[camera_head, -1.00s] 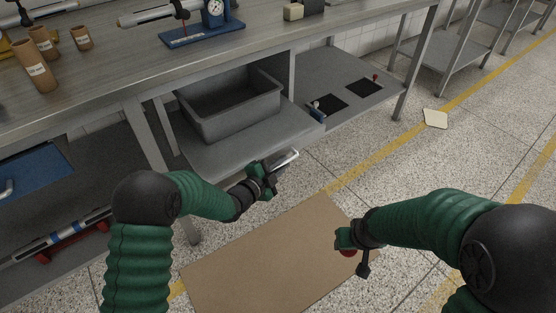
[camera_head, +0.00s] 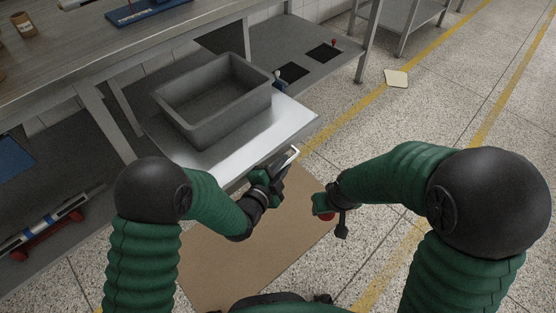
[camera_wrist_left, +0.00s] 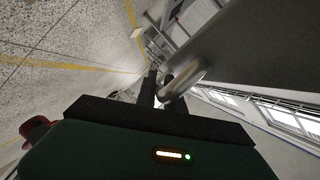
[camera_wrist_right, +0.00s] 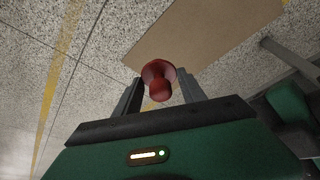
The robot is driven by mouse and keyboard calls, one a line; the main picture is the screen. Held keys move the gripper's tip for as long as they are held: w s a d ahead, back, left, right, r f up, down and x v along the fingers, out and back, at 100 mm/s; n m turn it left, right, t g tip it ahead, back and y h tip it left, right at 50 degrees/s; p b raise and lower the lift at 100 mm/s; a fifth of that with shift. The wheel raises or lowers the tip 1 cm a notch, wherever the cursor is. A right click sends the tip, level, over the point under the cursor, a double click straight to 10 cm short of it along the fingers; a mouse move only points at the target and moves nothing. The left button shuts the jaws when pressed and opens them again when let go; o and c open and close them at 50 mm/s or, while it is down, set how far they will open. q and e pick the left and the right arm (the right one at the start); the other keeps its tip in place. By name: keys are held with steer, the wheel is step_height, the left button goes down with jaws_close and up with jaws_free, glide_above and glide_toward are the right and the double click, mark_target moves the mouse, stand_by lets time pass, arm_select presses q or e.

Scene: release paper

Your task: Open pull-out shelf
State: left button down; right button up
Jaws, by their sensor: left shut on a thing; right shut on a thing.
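The pull-out shelf (camera_head: 262,142) is a flat metal board standing out from under the workbench, with a grey bin (camera_head: 215,105) on it. Its bar handle (camera_head: 292,152) is at the front edge. My left gripper (camera_head: 277,174) is shut on this handle; the left wrist view shows the handle (camera_wrist_left: 188,76) at the fingers (camera_wrist_left: 158,90). My right gripper (camera_head: 328,203) is away from the shelf, to the right, above the floor. It is shut on a small red knob-shaped thing (camera_wrist_right: 158,78), held between its fingers.
A brown mat (camera_head: 240,245) lies on the floor below my grippers. The workbench (camera_head: 100,50) runs along the left and back. A lower bench shelf (camera_head: 310,55) with black squares is behind. A pale sheet (camera_head: 396,78) lies on the open floor to the right.

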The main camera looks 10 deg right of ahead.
arm_select(q)
steer(key=shift+s+f, duration=0.1)
steer(key=shift+f, duration=0.1)
steer(key=c, duration=1.5)
jaws_free()
steer(key=shift+o, duration=0.2)
steer(key=shift+r, duration=0.1)
